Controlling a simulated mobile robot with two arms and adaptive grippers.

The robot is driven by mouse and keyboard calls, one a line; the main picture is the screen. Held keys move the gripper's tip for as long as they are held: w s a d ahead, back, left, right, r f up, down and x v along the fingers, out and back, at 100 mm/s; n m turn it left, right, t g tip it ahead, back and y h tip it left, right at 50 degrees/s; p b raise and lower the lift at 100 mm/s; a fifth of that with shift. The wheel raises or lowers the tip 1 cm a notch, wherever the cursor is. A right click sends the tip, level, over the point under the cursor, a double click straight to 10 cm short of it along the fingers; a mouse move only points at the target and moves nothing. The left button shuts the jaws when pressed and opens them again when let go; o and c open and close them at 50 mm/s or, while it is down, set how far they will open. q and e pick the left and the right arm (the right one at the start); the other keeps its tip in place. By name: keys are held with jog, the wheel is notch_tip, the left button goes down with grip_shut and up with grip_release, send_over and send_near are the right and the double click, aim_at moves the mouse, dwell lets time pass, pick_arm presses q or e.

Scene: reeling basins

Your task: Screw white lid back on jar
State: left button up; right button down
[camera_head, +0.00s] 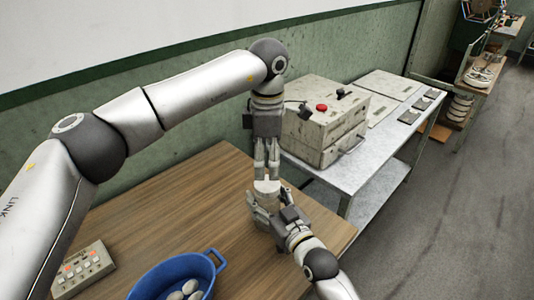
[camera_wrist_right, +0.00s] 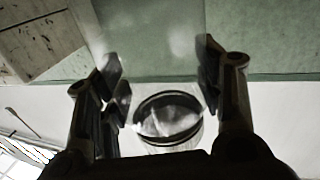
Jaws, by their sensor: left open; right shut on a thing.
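A small white round piece (camera_head: 266,186), which looks like the lid on top of the jar, stands over the right part of the wooden table. My left gripper (camera_head: 267,174) points straight down just above it, fingers open at its top. My right gripper (camera_head: 263,207) comes in from the lower right and is shut on the jar below. The jar's body is mostly hidden by the fingers. In the right wrist view, a round pale form with a dark rim, likely the jar (camera_wrist_right: 168,120), shows between the fingers. I cannot tell whether the lid is seated.
A blue basin (camera_head: 222,262) with several pale oval things is at the front. A button box (camera_head: 84,268) lies at the table's left. A grey machine with a red button (camera_head: 322,107) stands on the metal table (camera_head: 374,160) behind. The wooden table's middle (camera_head: 165,205) is clear.

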aim_at(267, 183)
pick_arm(q)
jog(key=n, duration=0.7)
jog(key=shift+r, duration=0.3)
jog(key=n, duration=0.7)
jog(key=shift+r, duration=0.25)
jog(key=shift+f, duration=4)
